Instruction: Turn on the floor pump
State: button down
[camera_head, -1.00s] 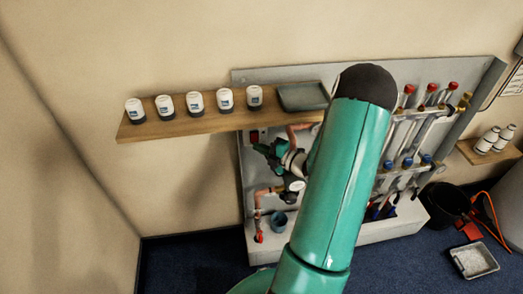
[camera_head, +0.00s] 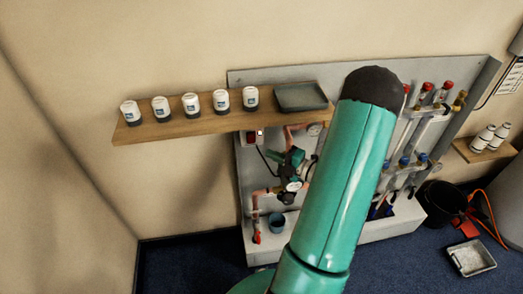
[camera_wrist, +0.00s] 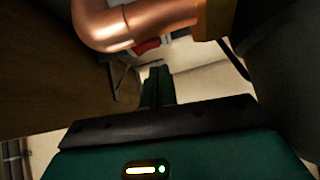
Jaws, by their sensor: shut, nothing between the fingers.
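The floor pump, a green and dark body with a round gauge-like face (camera_head: 294,184), sits in the copper pipework left of my arm in the head view. A red switch box (camera_head: 250,138) is on the grey panel above it, under the wooden shelf, with a black cable hanging down. My gripper (camera_wrist: 158,72) shows in the wrist view with its green fingers together and empty. A red part (camera_wrist: 148,46) lies beyond the fingertips, partly hidden behind a copper pipe (camera_wrist: 125,27). In the head view my upper arm covers much of the panel, and I cannot separate the gripper from the green pump parts.
A wooden shelf (camera_head: 190,126) with several white jars and a grey tray (camera_head: 301,97) juts out above the pump. Red- and blue-capped pipes (camera_head: 422,95) are to the right. A black bucket (camera_head: 441,203) and another tray (camera_head: 471,258) stand on the blue carpet.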

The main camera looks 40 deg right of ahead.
jog(key=v, duration=0.7)
jog(key=shift+a, duration=0.1)
dwell(0.4)
